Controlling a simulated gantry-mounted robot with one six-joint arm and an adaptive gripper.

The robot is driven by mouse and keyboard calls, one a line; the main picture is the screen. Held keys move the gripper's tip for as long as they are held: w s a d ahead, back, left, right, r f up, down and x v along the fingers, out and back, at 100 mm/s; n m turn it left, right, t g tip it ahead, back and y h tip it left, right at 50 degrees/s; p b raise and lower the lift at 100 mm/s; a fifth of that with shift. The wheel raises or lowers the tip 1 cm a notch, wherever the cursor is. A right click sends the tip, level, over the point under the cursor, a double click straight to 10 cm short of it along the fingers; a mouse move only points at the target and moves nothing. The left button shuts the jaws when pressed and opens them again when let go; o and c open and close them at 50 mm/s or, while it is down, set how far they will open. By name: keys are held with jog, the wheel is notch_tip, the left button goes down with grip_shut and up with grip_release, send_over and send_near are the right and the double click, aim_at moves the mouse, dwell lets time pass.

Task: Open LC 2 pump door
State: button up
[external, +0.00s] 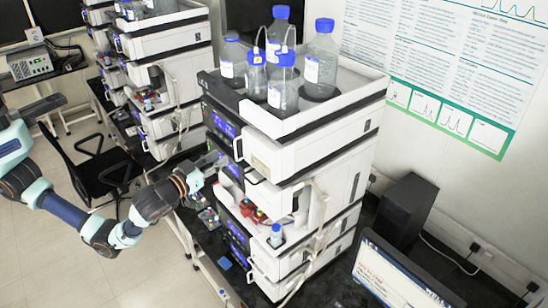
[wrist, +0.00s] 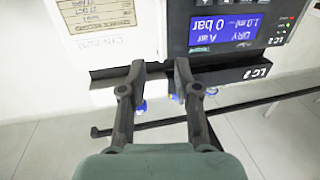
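The LC 2 module shows upside down in the wrist view, with a dark panel, a lit blue display (wrist: 222,30) reading 0 bar and an LC 2 label (wrist: 258,72). Beside the panel is a white door front (wrist: 108,50) with a paper label (wrist: 97,15). My gripper (wrist: 160,72) is open, its two dark fingertips apart at the module's dark edge, next to the white front. Nothing shows held between them; whether they touch the edge is unclear. In the external view my gripper (external: 208,168) is at the front of the near instrument stack (external: 300,165), partly hidden.
Blue-capped bottles (external: 320,60) stand in the top tray (external: 345,92) of the near stack. A second stack (external: 165,45) and a black chair (external: 100,170) are behind my arm. A monitor (external: 395,275) and a black box (external: 405,208) stand at right. Open floor lies at left.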

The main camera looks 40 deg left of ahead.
aim_at(256, 157)
jog(key=w+p, duration=0.2)
jog(key=w, duration=0.6)
jog(key=shift+d, duration=0.1)
jog(key=shift+c, duration=0.2)
grip_shut()
